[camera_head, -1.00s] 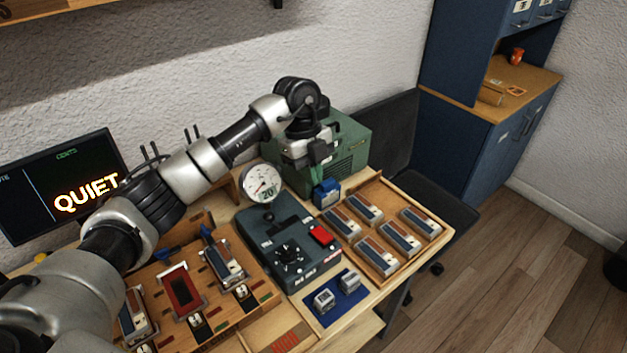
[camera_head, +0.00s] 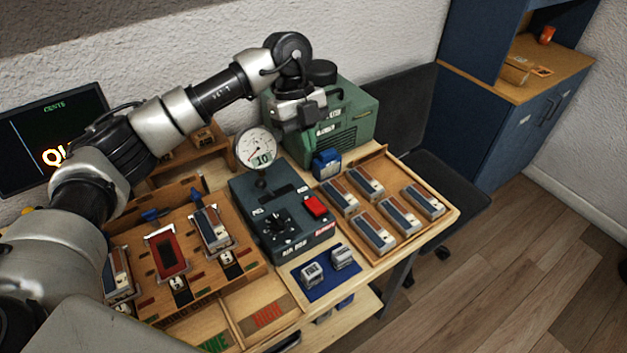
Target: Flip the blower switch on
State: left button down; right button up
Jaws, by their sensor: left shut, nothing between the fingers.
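The green blower box (camera_head: 358,128) stands at the back of the bench, with a vent grille and small pale labels on its front. My left gripper (camera_head: 312,122) is shut and empty, at the left end of the blower's front; whether it touches the blower I cannot tell. It covers part of that face, and I cannot make out a switch on the blower. My right gripper is not in view.
A round gauge (camera_head: 256,148) reading 10 stands behind the grey box. A blue block (camera_head: 326,163) sits just below the gripper. A wooden tray (camera_head: 437,212) of several blocks lies to the right. A monitor (camera_head: 30,140) stands at the left.

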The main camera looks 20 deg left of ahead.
aim_at(321, 209)
pick_arm(q)
jog(key=p+x, duration=0.1)
jog(key=x, duration=0.3)
jog(key=p+x, duration=0.1)
jog(key=x, duration=0.3)
jog(key=p+x, duration=0.1)
jog(key=x, duration=0.4)
jog(key=shift+w+a, duration=0.1)
jog(key=shift+w, duration=0.25)
jog(key=shift+f, duration=0.45)
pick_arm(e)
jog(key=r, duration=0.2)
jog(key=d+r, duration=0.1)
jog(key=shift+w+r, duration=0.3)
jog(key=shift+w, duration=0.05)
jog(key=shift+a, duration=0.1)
pick_arm(q)
jog(key=shift+f, duration=0.15)
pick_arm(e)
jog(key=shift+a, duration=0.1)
